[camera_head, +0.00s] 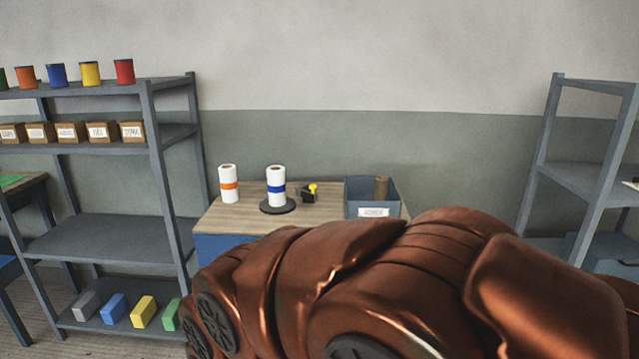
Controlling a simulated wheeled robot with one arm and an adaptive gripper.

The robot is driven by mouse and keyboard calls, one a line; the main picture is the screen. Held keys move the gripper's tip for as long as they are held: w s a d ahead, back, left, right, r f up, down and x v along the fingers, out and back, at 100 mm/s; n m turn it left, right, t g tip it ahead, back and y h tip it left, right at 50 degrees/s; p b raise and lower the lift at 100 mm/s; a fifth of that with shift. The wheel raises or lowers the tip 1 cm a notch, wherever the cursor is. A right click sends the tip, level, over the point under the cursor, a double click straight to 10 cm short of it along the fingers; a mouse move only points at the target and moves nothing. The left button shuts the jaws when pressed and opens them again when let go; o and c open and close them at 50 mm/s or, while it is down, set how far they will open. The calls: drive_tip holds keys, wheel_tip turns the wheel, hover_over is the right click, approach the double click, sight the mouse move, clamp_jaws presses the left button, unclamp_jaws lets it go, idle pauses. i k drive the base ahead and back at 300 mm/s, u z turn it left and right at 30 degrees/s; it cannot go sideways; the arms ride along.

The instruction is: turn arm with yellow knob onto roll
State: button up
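A small black device with a yellow knob (313,188) stands on the wooden table, just right of a white roll with a blue band (276,185). That roll stands upright on a dark round base (277,206). The arm with the knob seems to be beside the roll, apart from it; the device is too small to tell its exact pose. Another white roll, with an orange band (228,184), stands upright further left. My gripper is not in view.
A grey-blue labelled bin (364,198) with a brown tube (381,188) stands at the right of the wooden table (238,218). The table's front right is hidden. Shelves with cans, boxes and blocks stand left (95,228); another shelf (588,180) stands right.

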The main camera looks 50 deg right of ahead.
sight(302, 190)
drive_tip(key=z, duration=0.7)
drive_tip(key=i, duration=0.6)
drive_tip(key=z, duration=0.75)
drive_tip(key=i, duration=0.7)
drive_tip(key=u, duration=0.15)
